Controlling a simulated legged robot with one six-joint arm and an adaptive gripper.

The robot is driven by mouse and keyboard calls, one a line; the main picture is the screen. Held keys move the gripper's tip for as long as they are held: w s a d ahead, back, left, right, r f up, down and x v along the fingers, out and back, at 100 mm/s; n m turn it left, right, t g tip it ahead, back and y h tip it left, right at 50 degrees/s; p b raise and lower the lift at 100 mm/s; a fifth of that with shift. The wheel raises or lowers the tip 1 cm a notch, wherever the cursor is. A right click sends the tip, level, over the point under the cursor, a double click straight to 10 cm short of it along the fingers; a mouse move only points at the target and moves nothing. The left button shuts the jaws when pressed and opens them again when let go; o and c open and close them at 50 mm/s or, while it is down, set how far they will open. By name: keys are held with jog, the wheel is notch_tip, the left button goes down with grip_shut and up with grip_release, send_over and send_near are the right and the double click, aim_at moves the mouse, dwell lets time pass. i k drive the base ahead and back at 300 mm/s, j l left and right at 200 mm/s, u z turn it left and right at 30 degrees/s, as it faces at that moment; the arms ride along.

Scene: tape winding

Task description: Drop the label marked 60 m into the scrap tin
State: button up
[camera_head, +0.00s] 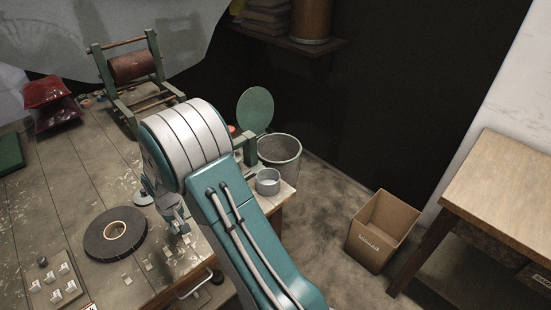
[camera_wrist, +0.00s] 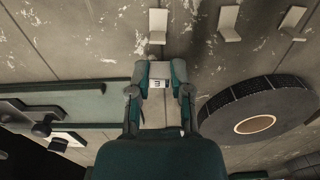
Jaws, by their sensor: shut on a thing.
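My gripper (camera_wrist: 159,72) is shut on a small pale label (camera_wrist: 159,85); only a scrap of its dark marking shows, and I cannot read it as 60 m. In the head view my gripper (camera_head: 181,228) is low over the bench, right of the black tape roll, partly hidden by my arm. A small open grey metal tin (camera_head: 268,183) stands on the bench's right corner, right of my arm. Several other small pale labels (camera_head: 150,266) lie in a row on the bench in front of the gripper; some show in the wrist view (camera_wrist: 229,23).
The black tape roll (camera_head: 115,233) lies flat beside the gripper. A larger metal bucket (camera_head: 279,150) stands behind the tin, near a round green disc (camera_head: 255,110). A winding frame (camera_head: 133,68) stands at the back. A cardboard box (camera_head: 381,230) is on the floor at right.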

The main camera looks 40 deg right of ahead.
aim_at(274, 186)
jog(key=k+l, duration=0.1)
jog(key=l, duration=0.25)
jog(key=k+l+z, duration=0.15)
jog(key=l, duration=0.2)
jog(key=k+l, duration=0.1)
jog(key=l, duration=0.25)
jog(key=l+z, duration=0.1)
jog(key=l, duration=0.2)
jog(key=i+l+z, duration=0.1)
jog(key=i, duration=0.25)
jog(key=l, duration=0.1)
